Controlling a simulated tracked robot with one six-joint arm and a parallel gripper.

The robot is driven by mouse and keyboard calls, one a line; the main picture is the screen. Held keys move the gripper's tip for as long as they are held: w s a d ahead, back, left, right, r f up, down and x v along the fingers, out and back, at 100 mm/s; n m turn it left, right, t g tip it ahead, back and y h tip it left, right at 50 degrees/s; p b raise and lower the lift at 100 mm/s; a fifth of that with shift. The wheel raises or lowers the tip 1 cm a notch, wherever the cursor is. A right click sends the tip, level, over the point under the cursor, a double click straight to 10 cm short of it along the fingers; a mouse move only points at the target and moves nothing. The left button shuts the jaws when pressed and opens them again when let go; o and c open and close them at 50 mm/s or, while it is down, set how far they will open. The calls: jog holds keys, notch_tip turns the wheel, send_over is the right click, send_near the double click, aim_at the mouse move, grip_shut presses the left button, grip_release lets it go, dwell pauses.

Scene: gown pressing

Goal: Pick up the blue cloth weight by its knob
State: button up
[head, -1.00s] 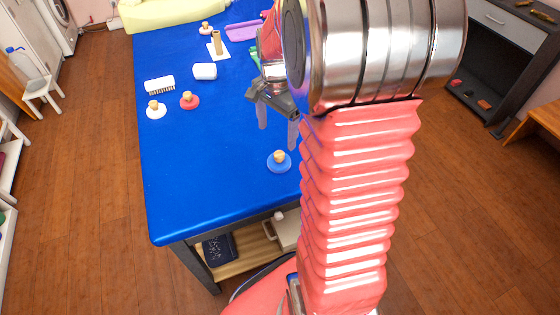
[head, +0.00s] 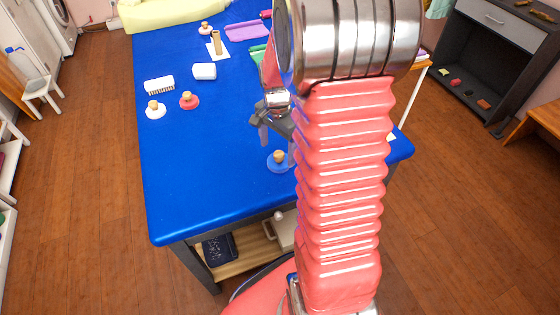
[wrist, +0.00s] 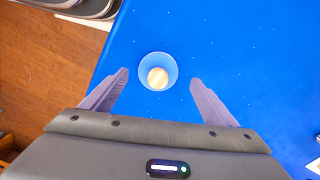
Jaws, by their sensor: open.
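The blue cloth weight (head: 272,166) is a light blue disc with a round wooden knob (head: 279,156), standing upright on the blue table near its front edge. My gripper (head: 277,148) is over the table just above and behind the weight, and one finger partly overlaps the view of it. In the wrist view my gripper (wrist: 158,82) is open and empty. There the blue cloth weight (wrist: 146,66) and its knob (wrist: 157,78) show between the two fingertips and slightly beyond them. The fingers appear apart from the knob; the exact height gap cannot be told.
On the blue table (head: 200,200) stand a red weight (head: 189,101), a white weight (head: 155,110), a brush (head: 159,84) and a white block (head: 204,71). Purple and green items lie farther back. The table around the blue weight is clear.

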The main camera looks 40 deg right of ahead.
aim_at(279, 154)
notch_tip(279, 154, down, 4)
jog(key=shift+s+d+f, duration=0.1)
jog(key=shift+s+d, duration=0.05)
dwell(0.6)
jog(key=c, duration=1.6)
jog(key=shift+o, duration=0.2)
notch_tip(279, 154, up, 10)
jog(key=shift+r, duration=0.1)
